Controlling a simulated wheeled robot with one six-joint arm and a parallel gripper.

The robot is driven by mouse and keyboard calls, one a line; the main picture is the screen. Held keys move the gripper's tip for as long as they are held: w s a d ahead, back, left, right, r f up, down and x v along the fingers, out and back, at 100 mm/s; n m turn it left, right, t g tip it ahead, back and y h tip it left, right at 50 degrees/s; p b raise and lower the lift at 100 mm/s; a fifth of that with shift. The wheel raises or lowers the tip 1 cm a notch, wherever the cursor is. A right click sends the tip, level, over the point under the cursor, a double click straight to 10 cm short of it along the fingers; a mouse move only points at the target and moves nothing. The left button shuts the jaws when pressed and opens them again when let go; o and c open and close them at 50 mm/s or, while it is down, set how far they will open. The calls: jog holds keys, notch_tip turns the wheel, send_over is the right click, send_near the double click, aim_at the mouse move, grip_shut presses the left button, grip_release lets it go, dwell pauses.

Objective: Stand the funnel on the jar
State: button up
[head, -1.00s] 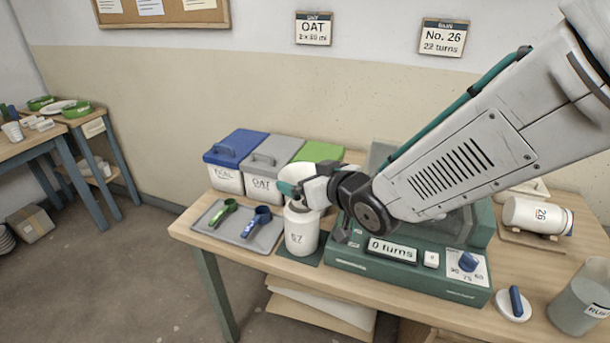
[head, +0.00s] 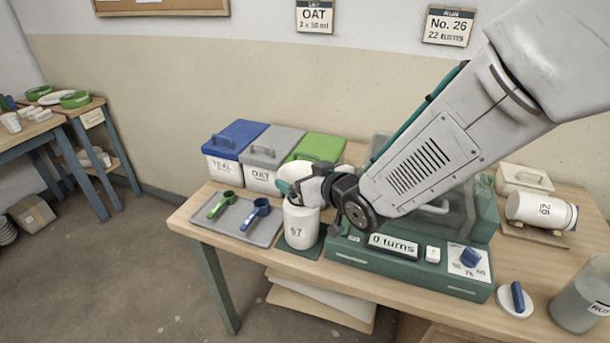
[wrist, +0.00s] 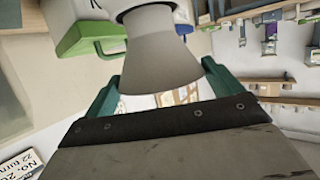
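A white funnel (head: 298,171) is in my gripper (head: 291,190), above the jar marked 57. In the wrist view the funnel (wrist: 157,60) sits between the two teal fingers (wrist: 160,83), which close against both sides of its wide end. Its narrow end points away from the wrist, towards a white round shape at the top edge. The white jar (head: 300,232) stands upright at the front of the bench, just left of the green machine. My gripper covers the jar's mouth in the head view, so I cannot tell whether the funnel touches it.
A grey tray (head: 232,226) with a green scoop (head: 221,205) and a blue scoop (head: 256,212) lies left of the jar. Lidded bins (head: 262,175) stand behind. The green machine (head: 405,268) reads 0 turns. Jar 26 (head: 541,211) lies at the right.

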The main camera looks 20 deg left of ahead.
jog(key=shift+o, duration=0.3)
jog(key=shift+r, duration=0.25)
jog(key=v, duration=1.2)
jog(key=d+r+m+h, duration=0.3)
jog(key=d+m+h, duration=0.45)
jog(key=d, duration=1.45)
jog(key=s+d+r+m+g+h, duration=0.1)
jog(key=s+d+g, duration=0.2)
jog(key=s+d, duration=0.3)
jog(key=s+d+r+m+g+h, duration=0.1)
jog(key=s+d+g, duration=0.3)
jog(key=s, duration=0.9)
jog(key=d+m+h, duration=0.1)
jog(key=d, duration=0.1)
jog(key=shift+d+r, duration=0.3)
jog(key=shift+r, duration=0.05)
jog(key=shift+s+h, duration=0.1)
jog(key=shift+h, duration=0.15)
